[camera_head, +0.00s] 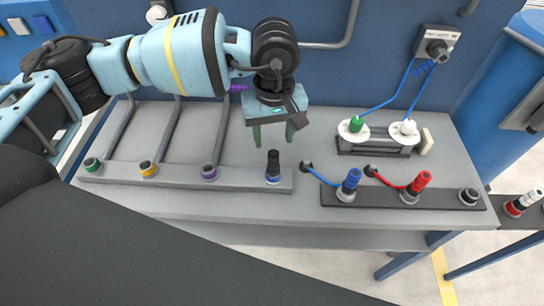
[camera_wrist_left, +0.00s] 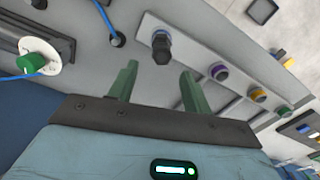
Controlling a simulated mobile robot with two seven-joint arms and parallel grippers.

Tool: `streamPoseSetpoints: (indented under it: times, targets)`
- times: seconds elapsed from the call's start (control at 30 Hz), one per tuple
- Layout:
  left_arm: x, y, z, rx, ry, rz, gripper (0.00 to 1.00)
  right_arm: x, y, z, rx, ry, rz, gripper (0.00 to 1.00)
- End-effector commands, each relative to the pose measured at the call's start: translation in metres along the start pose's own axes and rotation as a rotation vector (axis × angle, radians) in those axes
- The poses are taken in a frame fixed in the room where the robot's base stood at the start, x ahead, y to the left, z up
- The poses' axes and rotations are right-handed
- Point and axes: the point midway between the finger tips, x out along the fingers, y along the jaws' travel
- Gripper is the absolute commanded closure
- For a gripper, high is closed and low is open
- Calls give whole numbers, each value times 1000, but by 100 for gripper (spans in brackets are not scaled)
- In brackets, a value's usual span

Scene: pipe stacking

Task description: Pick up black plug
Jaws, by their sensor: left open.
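The black plug (camera_head: 273,163) stands upright in the blue-ringed socket at the right end of the grey rail (camera_head: 236,178). In the left wrist view the plug (camera_wrist_left: 161,46) shows just beyond the fingertips, between their lines. My left gripper (camera_head: 273,134) points down above and slightly behind the plug. Its two green fingers are open and empty, apart from the plug; the fingers also show in the left wrist view (camera_wrist_left: 158,72). My right gripper is not in view.
The rail also has green (camera_head: 93,164), yellow (camera_head: 148,168) and purple (camera_head: 209,171) sockets. A dark rail (camera_head: 440,198) on the right holds a blue plug (camera_head: 350,182) and a red plug (camera_head: 418,184) with cables. A base with two white discs (camera_head: 375,147) stands behind.

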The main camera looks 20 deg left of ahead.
Motion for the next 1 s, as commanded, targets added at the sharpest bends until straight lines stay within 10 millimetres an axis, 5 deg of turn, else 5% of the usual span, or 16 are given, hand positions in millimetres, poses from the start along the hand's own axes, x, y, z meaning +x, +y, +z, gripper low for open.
streamPoseSetpoints:
  times: [0.57, 1.0]
  targets:
    - [30, 0, 2, -2, -5, 2, 51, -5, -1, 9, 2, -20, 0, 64]
    - [78, -2, 5, -3, -5, 2, 51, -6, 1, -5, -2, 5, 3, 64]
